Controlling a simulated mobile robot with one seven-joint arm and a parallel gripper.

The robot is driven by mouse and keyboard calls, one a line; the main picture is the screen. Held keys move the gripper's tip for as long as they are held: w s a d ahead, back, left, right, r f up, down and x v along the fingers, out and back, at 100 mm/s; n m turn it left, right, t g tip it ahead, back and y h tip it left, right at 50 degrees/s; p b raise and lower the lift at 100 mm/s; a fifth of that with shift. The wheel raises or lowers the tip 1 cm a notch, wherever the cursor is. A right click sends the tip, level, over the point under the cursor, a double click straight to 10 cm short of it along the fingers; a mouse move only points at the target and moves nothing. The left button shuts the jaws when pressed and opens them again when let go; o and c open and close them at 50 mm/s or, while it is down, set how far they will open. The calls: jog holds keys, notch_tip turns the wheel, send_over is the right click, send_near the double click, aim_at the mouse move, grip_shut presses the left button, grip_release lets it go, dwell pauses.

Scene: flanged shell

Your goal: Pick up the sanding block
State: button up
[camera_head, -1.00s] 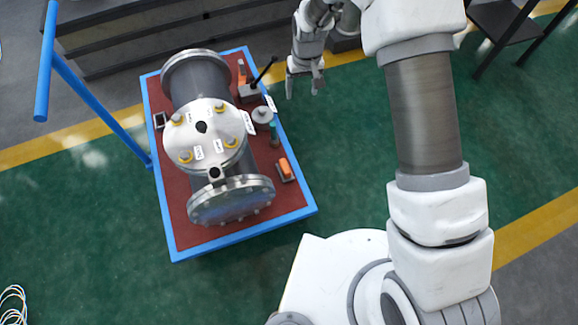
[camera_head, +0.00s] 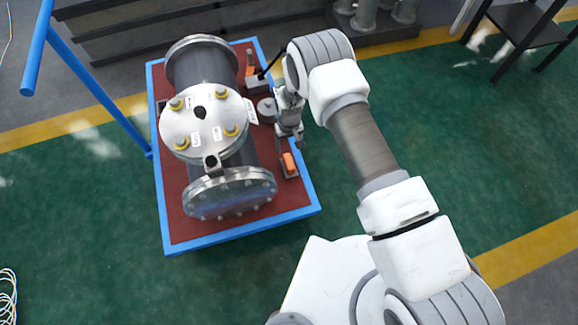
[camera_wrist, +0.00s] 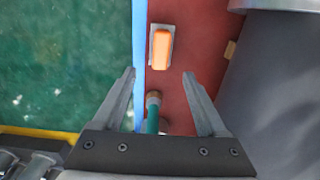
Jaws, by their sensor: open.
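An orange block on a flat grey base, which looks like the sanding block (camera_head: 289,165), lies on the cart's red top near its right edge. In the wrist view the sanding block (camera_wrist: 160,46) is just ahead of my fingertips, nearly centred between them. My gripper (camera_head: 285,140) is over the cart's right side, a little behind the block in the head view. In the wrist view my gripper (camera_wrist: 159,74) is open with nothing held. A green-handled tool (camera_wrist: 153,112) with a brownish end lies below and between the fingers.
A large flanged shell (camera_head: 203,120) fills the cart's middle, left of the block. The blue cart edge (camera_head: 307,190) runs close to the block's right. Another orange item (camera_head: 250,70) and a grey disc (camera_head: 266,107) are further back. Open green floor (camera_head: 440,120) lies right.

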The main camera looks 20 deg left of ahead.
jog(key=b, duration=0.2)
send_over(289, 161)
notch_tip(289, 161, down, 6)
jog(key=shift+w+a+f, duration=0.1)
jog(key=shift+w, duration=0.05)
jog(key=f+b, duration=0.2)
jog(key=f, duration=0.3)
jog(key=shift+s+f, duration=0.15)
jog(key=shift+s, duration=0.05)
grip_shut()
